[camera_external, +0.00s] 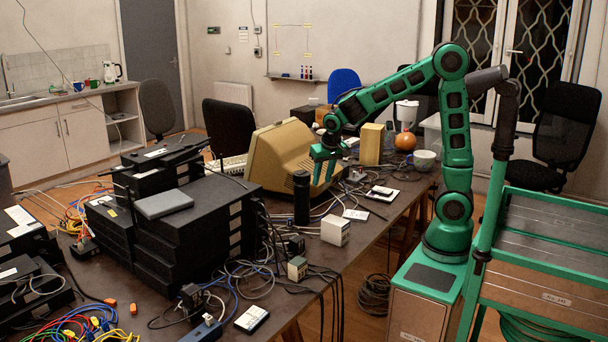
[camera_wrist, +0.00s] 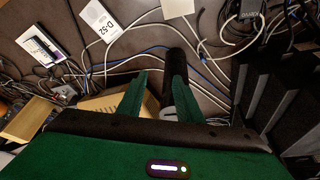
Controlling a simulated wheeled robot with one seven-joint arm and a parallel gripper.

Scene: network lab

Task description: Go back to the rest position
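My green arm stands on its base at the right and reaches left over the table (camera_external: 385,212). My gripper (camera_external: 324,172) points down above the table, in front of the beige CRT monitor (camera_external: 285,155). In the wrist view my gripper's two green fingers (camera_wrist: 160,78) are apart, with nothing held between them. A black cylinder (camera_external: 301,198) stands on the table just left of and below my gripper. In the wrist view the cylinder (camera_wrist: 174,62) shows close to the right finger, and I cannot tell whether they touch.
Stacked black network boxes (camera_external: 195,222) fill the table's left. Cables, a small white box (camera_external: 335,230) and cards lie on the table below. A yellow box (camera_external: 371,144), an orange round object (camera_external: 405,141) and a white bowl (camera_external: 424,160) stand farther back. A green-framed cart (camera_external: 550,250) is at right.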

